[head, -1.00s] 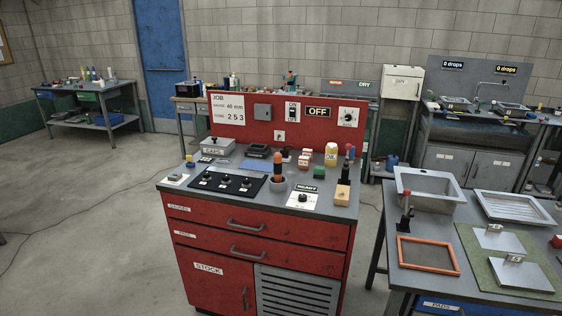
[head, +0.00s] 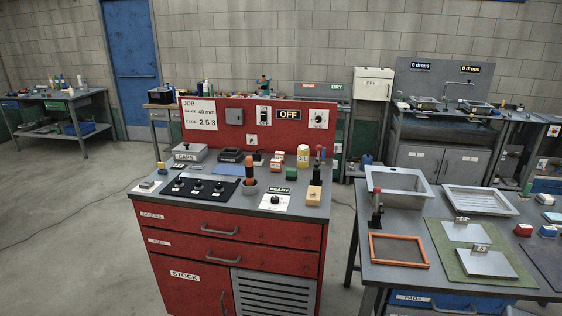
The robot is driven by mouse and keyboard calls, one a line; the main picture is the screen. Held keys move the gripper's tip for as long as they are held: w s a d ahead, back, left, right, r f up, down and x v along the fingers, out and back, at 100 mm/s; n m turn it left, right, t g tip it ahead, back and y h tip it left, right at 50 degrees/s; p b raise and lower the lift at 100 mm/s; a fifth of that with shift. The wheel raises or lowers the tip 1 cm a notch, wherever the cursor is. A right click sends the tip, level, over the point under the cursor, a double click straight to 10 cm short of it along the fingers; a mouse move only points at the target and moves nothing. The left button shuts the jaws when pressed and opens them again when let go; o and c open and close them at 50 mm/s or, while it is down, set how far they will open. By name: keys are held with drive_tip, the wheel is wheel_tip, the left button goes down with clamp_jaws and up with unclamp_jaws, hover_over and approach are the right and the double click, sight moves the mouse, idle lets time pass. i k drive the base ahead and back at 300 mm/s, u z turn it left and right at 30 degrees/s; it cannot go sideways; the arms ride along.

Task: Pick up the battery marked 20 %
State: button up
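I cannot make out a battery marked 20 % in this view; small labels are too tiny to read. Small red-and-white blocks (head: 276,163) stand on the red cabinet's top, beside a yellow container (head: 303,156) and a green block (head: 291,174). I cannot tell whether any of these is a battery. My gripper is not in view.
The right table (head: 405,280) holds a metal basin (head: 397,187), an orange frame (head: 399,250) and plates. A sink bench (head: 440,130) stands behind. Floor at left is open.

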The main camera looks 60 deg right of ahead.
sight(279, 155)
drive_tip(key=k, duration=0.55)
drive_tip(key=z, duration=0.25)
drive_tip(key=i, duration=1.65)
drive_tip(key=u, duration=0.3)
